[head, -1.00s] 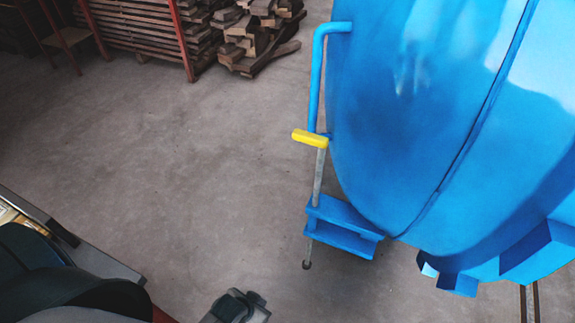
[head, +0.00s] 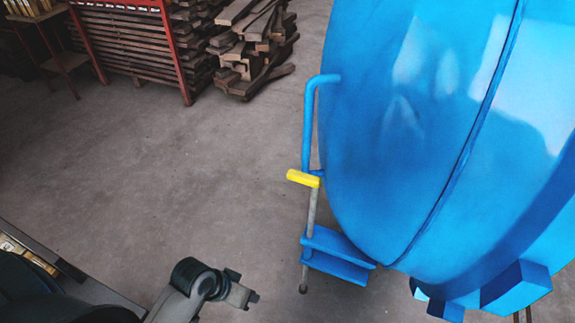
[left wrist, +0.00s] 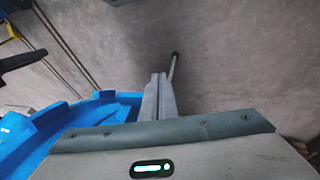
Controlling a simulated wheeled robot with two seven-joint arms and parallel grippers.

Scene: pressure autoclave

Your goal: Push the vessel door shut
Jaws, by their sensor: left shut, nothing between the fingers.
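The large domed blue vessel door (head: 390,140) fills the right of the head view, with a dark seam running down its side. How far it stands open I cannot tell. A blue bar handle (head: 308,120) is on its left edge. Below it a grey rod (head: 311,215) with a yellow grip (head: 303,178) hangs by a blue bracket (head: 338,256). My left gripper (head: 251,298) is shut and empty, left of the rod's lower end and apart from the door. In the left wrist view its closed fingers (left wrist: 158,92) point towards a rod with a dark end (left wrist: 175,60).
A red-framed rack of planks (head: 125,50) and a pile of wood (head: 255,50) stand at the back left. The grey concrete floor (head: 190,160) between them and the door is clear. Blue blocks (head: 515,287) jut out at the vessel's lower right.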

